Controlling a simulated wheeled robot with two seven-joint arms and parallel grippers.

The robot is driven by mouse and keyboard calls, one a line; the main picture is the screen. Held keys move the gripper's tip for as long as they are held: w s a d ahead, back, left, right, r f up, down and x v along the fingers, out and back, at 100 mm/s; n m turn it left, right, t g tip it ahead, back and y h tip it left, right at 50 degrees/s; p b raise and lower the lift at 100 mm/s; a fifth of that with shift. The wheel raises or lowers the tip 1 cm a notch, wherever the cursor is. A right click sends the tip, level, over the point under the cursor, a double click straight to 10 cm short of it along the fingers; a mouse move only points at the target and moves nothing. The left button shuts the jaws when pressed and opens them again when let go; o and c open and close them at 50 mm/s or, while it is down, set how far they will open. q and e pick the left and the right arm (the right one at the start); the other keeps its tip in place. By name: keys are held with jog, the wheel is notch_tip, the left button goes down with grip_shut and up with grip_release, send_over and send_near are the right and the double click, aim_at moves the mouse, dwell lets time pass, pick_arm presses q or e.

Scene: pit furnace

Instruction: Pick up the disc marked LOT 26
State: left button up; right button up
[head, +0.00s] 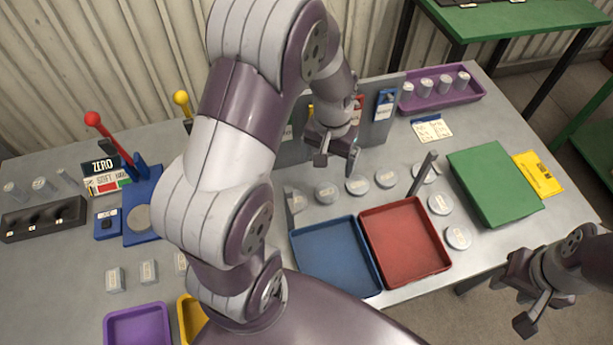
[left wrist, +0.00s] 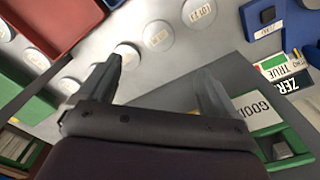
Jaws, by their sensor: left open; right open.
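Several pale round discs lie on the grey table around the trays. In the head view they include a disc (head: 326,192), a disc (head: 358,185), a disc (head: 386,178), a disc (head: 440,203) and a disc (head: 457,237). Their labels are too small to read, so I cannot tell which is LOT 26. The left wrist view shows some discs closer, such as one (left wrist: 158,35) with a blurred label. My left gripper (head: 337,158) is open and empty above the table, behind the row of discs. My right gripper (head: 522,298) is open and empty beyond the table's front right edge.
A blue tray (head: 335,258) and a red tray (head: 405,240) sit in front of the disc row. A green block (head: 495,183) stands at right. An upright grey panel (head: 375,125) is close behind my left gripper. A purple rack (head: 440,93) holds several cylinders.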

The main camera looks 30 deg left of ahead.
pick_arm(q)
send_over(327, 192)
jog(key=d, duration=0.1)
notch_tip(327, 192, down, 6)
jog(key=shift+d+f, duration=0.1)
jog(key=shift+f, duration=0.1)
jog(key=f, duration=0.1)
jog(key=a+f+p, duration=0.1)
jog(key=f, duration=0.1)
jog(key=shift+s+a+f, duration=0.1)
jog(key=shift+a+f, duration=0.15)
jog(key=shift+f, duration=0.15)
jog(key=f, duration=0.2)
jog(key=shift+d+f, duration=0.2)
jog(key=shift+f, duration=0.1)
jog(key=shift+a, duration=0.1)
jog(key=c, duration=1.4)
pick_arm(e)
jog(key=shift+s+d+r, duration=0.1)
jog(key=shift+d+r, duration=0.65)
jog(key=shift+d, duration=0.05)
pick_arm(q)
jog(key=shift+r, duration=0.15)
